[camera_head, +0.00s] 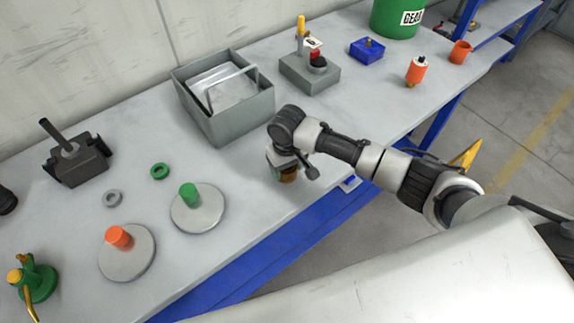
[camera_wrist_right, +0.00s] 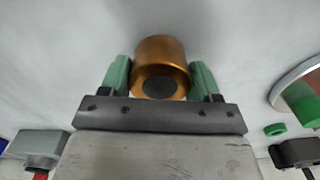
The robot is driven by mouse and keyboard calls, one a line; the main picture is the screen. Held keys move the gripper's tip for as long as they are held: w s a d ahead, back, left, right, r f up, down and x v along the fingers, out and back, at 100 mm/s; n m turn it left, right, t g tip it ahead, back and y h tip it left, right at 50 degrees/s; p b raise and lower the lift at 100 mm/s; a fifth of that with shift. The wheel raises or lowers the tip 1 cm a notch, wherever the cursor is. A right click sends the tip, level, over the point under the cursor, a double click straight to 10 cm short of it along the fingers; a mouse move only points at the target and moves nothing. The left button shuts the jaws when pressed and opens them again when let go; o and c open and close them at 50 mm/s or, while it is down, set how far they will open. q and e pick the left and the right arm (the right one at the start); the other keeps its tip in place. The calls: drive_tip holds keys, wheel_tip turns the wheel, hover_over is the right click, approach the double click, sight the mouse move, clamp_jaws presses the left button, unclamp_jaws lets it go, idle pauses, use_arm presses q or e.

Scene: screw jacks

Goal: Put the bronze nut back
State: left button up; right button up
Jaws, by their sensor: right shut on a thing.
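The bronze nut (camera_wrist_right: 160,66) is a short bronze cylinder with a dark round opening facing the camera in the right wrist view. It sits between the two green fingers of my right gripper (camera_wrist_right: 160,80), which is shut on it. In the head view, my right gripper (camera_head: 283,174) is near the table's front edge, with part of the nut (camera_head: 290,176) showing below it. I cannot tell whether the nut touches the table. A dark block with an upright screw and a slanted bar (camera_head: 82,165) stands at the left. My left gripper is not in view.
On the table (camera_head: 235,182) are round plates with a green post (camera_head: 189,195) and an orange post (camera_head: 119,238), a green ring (camera_head: 160,171) and a grey ring (camera_head: 113,198). A grey bin (camera_head: 240,122) stands behind my gripper. Bare table lies left of it.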

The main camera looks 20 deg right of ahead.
drive_tip(key=o, duration=1.4)
drive_tip(key=shift+f, duration=0.1)
wheel_tip(320, 180, up, 12)
drive_tip(key=shift+r+b, duration=0.2)
drive_tip(key=shift+b, duration=0.25)
